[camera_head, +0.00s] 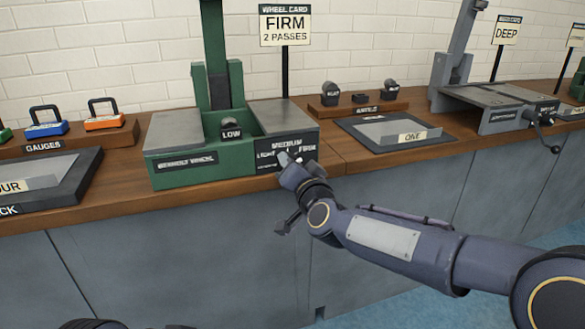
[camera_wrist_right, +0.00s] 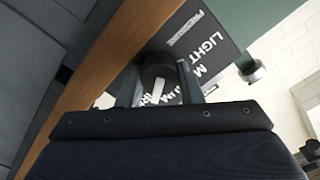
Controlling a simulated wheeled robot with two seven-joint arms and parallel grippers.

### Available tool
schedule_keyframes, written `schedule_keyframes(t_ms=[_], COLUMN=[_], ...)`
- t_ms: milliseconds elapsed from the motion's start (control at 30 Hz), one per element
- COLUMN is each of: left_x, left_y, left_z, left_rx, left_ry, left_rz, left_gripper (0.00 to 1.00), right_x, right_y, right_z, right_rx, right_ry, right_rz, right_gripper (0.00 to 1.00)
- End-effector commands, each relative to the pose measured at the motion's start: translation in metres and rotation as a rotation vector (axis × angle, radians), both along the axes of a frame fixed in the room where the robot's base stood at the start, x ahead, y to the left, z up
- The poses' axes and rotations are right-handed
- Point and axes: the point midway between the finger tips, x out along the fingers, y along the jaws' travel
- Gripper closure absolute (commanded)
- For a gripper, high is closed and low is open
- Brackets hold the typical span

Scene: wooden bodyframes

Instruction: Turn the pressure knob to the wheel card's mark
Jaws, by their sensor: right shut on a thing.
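The wheel card (camera_head: 285,25) stands behind the green burnish wheel machine (camera_head: 187,175) and reads FIRM, 2 PASSES. The machine's front has a black pressure panel (camera_head: 265,161) with LIGHT, MEDIUM and FIRM lettering. My right gripper (camera_head: 287,162) is at this panel and covers part of it. In the right wrist view its two fingers (camera_wrist_right: 160,90) are closed on the sides of the dark round pressure knob (camera_wrist_right: 158,67). A white pointer line shows on the knob between the fingers. Which mark it points at I cannot tell, as lettering is partly hidden.
A LOW knob (camera_head: 231,129) sits higher on the machine. A gauge rack (camera_head: 110,137) and a dark tray (camera_head: 72,183) are at the left. A tray marked ONE (camera_head: 370,126), a small weight rack (camera_head: 360,107) and a grey machine (camera_head: 490,97) are at the right.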

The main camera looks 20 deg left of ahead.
Motion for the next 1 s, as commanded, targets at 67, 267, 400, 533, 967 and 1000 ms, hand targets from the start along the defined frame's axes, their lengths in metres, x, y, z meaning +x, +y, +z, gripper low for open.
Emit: schedule_keyframes(t_ms=[67,267,400,533,967,1000], left_x=[0.0,0.0,0.0,0.0,0.0,0.0], left_y=[0.0,0.0,0.0,0.0,0.0,0.0], left_z=[-0.0011,-0.0013,-0.0013,-0.0013,-0.0013,-0.0013], left_rx=[0.0,0.0,0.0,0.0,0.0,0.0], left_ry=[0.0,0.0,0.0,0.0,0.0,0.0], left_rz=[0.0,0.0,0.0,0.0,0.0,0.0], left_gripper=[0.64,0.64,0.64,0.64,0.64,0.64], right_x=[-0.0001,-0.0001,-0.0001,-0.0001,0.0007,0.0008], right_y=[-0.0001,0.0,0.0,0.0,-0.0008,-0.001], right_z=[-0.0007,-0.0004,-0.0004,-0.0004,-0.0016,-0.0018], right_rx=[0.012,0.023,0.024,0.024,0.021,0.021], right_ry=[0.01,0.017,0.019,0.019,0.017,0.017], right_rz=[0.0,0.001,0.001,0.001,-0.002,-0.002], right_gripper=[0.9,0.9,0.9,0.9,0.45,0.45])
